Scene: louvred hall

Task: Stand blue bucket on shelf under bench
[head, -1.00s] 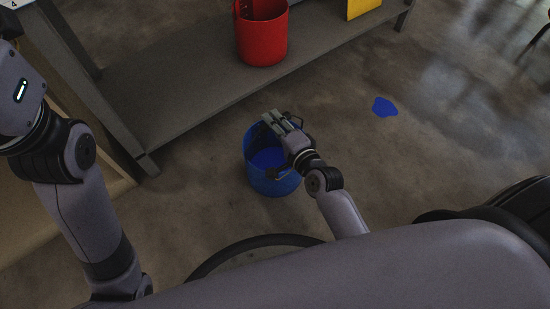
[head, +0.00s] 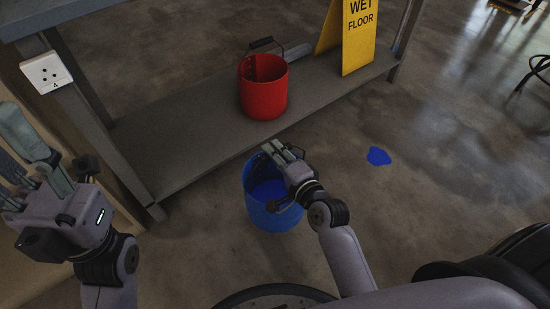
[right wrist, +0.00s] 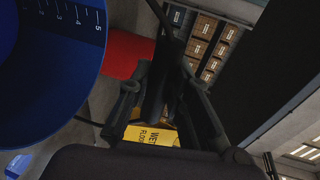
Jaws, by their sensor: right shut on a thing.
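The blue bucket (head: 272,217) is upright below my right gripper, in front of the shelf, with brighter blue inside it. I cannot tell whether its base touches the floor. My right gripper (head: 276,151) is at the bucket's far right rim, shut on its dark handle. The right wrist view shows the fingers (right wrist: 160,100) around the handle and the bucket's scaled inner wall (right wrist: 50,50) at the left. The low grey shelf (head: 190,142) under the bench (head: 45,15) lies beyond the bucket. My left gripper (head: 38,165) is at the left, empty, its fingers apart.
A red bucket (head: 263,92) stands mid-shelf, with a yellow wet floor sign (head: 358,40) right of it. The shelf's left part is bare. A bench leg (head: 100,130) with a socket (head: 46,71) is at left. A blue patch (head: 378,156) lies on the floor.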

